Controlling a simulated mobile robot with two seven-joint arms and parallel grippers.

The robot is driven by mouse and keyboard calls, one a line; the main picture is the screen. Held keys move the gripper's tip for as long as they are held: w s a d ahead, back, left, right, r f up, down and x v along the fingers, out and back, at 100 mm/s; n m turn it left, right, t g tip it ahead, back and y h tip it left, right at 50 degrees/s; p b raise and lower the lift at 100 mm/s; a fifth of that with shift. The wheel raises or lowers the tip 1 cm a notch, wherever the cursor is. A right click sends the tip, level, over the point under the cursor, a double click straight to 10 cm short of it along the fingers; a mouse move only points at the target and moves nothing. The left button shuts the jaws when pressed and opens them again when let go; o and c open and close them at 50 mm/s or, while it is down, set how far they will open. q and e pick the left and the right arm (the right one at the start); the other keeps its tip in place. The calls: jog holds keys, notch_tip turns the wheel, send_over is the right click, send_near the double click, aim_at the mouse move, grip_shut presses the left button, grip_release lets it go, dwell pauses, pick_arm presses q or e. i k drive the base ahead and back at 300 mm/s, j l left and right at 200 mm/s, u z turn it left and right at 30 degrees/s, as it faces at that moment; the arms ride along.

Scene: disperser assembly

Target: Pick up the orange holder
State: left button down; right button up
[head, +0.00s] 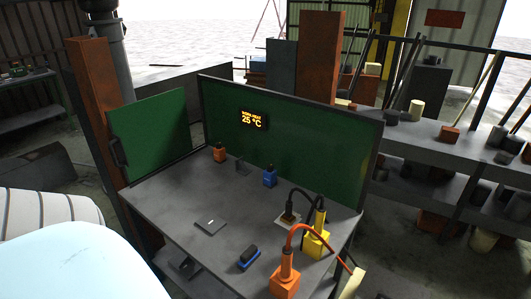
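Two orange things show in the head view. A small upright orange block with a dark top (220,154) stands at the back left of the grey table (180,200), near the green back panel. A larger orange block (285,281) stands at the near right of the table, with an orange plug-like piece on top and an orange cable arching right from it. I cannot tell from the picture which one is the orange holder. Nothing is gripping either of them. Neither my left nor my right gripper is in view.
The table's left part is clear.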

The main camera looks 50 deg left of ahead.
aim_at(284, 274)
jog(key=u, duration=1.3)
